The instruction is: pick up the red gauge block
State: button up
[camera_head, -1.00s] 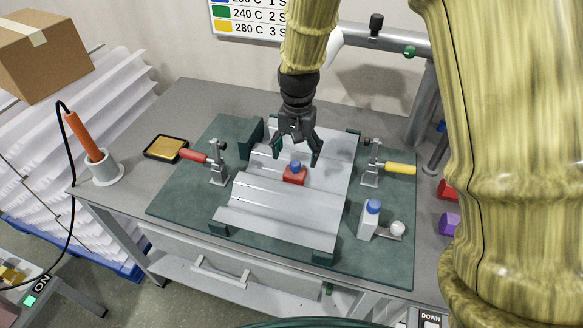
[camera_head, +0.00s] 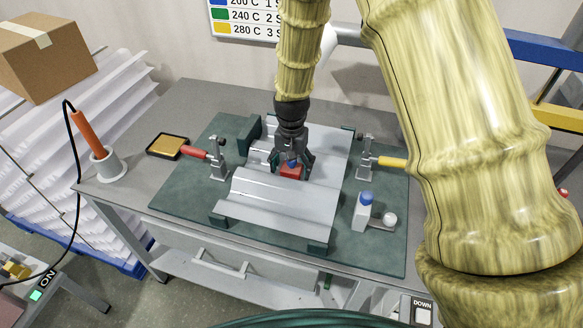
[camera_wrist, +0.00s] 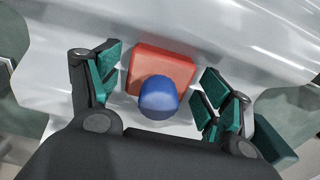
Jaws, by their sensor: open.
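The red gauge block (camera_head: 290,172) has a blue round knob on top and sits on the grey corrugated sheet (camera_head: 275,204). In the wrist view the red block (camera_wrist: 163,67) lies between the fingers, with its blue knob (camera_wrist: 159,98) toward the camera. My gripper (camera_head: 291,168) is open and low over the block, one finger on each side. In the wrist view my gripper (camera_wrist: 160,90) shows green pads, with a gap visible between each pad and the block. The block's lower edge is partly hidden by the knob.
Toggle clamps with a red handle (camera_head: 194,152) and a yellow handle (camera_head: 391,162) flank the sheet. A white bottle with a blue cap (camera_head: 362,213) stands at the right. A dark tray with a yellow pad (camera_head: 168,146) and an orange-handled tool (camera_head: 90,134) are at the left.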

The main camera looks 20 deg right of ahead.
jog(key=shift+s+r, duration=0.25)
jog(key=shift+c, duration=0.6)
jog(key=c, duration=1.1)
jog(key=shift+w, duration=0.1)
